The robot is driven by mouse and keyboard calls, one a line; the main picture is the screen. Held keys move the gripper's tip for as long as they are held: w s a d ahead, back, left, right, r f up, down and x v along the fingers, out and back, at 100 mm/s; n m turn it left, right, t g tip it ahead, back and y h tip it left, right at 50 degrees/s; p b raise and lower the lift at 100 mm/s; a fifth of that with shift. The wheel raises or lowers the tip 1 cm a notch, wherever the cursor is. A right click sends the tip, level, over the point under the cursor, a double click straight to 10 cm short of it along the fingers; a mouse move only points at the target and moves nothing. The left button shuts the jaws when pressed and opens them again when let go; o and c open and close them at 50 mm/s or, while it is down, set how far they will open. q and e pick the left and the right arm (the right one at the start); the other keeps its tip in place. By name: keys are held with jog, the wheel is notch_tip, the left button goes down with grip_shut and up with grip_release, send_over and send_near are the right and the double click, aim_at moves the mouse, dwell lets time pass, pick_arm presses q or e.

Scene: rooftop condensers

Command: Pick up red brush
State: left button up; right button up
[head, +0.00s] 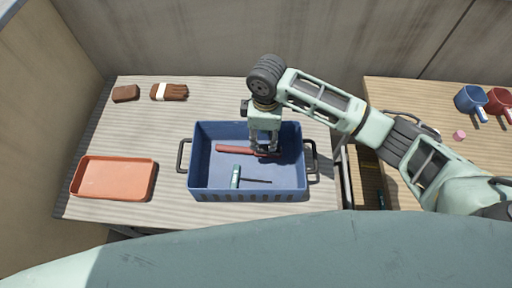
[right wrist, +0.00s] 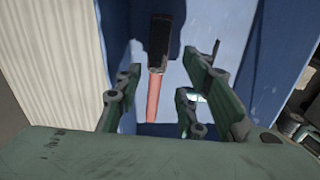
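The red brush (head: 232,149) lies on the floor of a blue crate (head: 247,193). In the right wrist view its red handle (right wrist: 153,98) and a dark block at its far end show between the fingers. My right gripper (head: 265,147) reaches down into the crate over the right end of the brush, hiding part of it in the head view. In the right wrist view the right gripper (right wrist: 162,88) is open, with fingers apart on either side of the handle and no visible contact. My left gripper is not in view.
A T-shaped tool (head: 236,177) with a dark rod lies in the crate near its front.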

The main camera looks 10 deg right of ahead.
aim_at(263, 147)
jog(key=shift+w+f, duration=0.25)
jog(key=shift+f, duration=0.65)
jog(key=shift+s+f, duration=0.1)
jog(key=shift+f, duration=0.7)
notch_tip(263, 147, down, 5)
jog(key=shift+p, duration=0.6)
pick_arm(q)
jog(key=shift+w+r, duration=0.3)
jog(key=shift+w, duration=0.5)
pick_arm(e)
jog(key=shift+c, duration=0.5)
grip_shut()
